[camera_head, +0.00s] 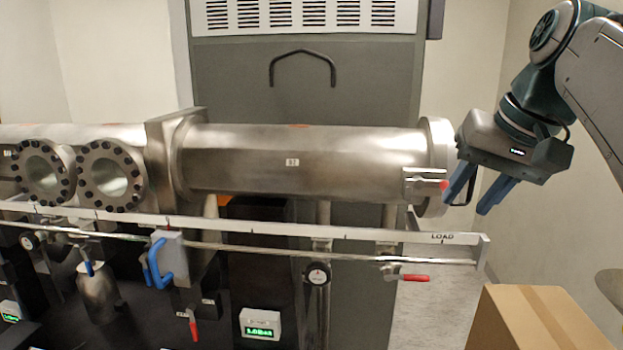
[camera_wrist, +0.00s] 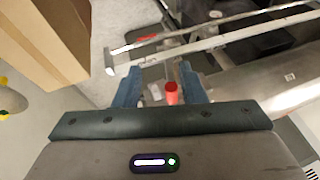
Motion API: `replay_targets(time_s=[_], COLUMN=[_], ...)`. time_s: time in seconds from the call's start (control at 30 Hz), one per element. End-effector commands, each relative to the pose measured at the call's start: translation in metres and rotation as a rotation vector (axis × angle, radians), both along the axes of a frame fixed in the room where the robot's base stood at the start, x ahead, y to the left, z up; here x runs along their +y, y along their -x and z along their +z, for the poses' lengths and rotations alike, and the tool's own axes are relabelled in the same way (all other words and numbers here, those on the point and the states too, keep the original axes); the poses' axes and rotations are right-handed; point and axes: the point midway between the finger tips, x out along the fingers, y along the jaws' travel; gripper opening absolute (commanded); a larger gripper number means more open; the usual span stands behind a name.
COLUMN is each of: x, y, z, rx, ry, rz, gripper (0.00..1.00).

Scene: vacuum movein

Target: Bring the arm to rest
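My gripper (camera_head: 482,190) is at the right in the head view, past the right end of the steel vacuum tube (camera_head: 355,155). Its blue fingers point down and to the left, spread apart with a gap between them. In the wrist view my gripper (camera_wrist: 158,88) also shows its two blue fingers apart. A red-tipped handle (camera_wrist: 172,93) shows in the gap between them, and nothing looks gripped. In the head view this red tip (camera_head: 443,185) sits at the tube's end flange, left of the fingers and apart from them.
A rail marked LOAD (camera_head: 443,237) runs below the tube, with a red-handled valve (camera_head: 414,277) under its right end. A blue-handled carriage (camera_head: 168,260) sits on the rail. A cardboard box (camera_head: 530,320) stands at lower right. The wall side at right looks clear.

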Motion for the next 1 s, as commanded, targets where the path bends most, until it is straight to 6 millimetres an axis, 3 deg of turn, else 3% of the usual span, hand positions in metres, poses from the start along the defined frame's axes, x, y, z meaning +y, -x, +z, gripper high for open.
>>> replay_targets(time_s=[0.03,0.27,0.6,0.8,1.0], x=[0.006,0.031,0.062,0.069,0.07], y=[0.003,0.017,0.065,0.087,0.092], z=[-0.021,-0.112,-0.253,-0.301,-0.312], rx=[0.009,0.03,0.041,0.037,0.036], ry=[0.008,0.071,0.208,0.26,0.273], rz=[0.005,0.032,0.119,0.161,0.171], gripper=[0.37,0.37,0.37,0.37,0.37])
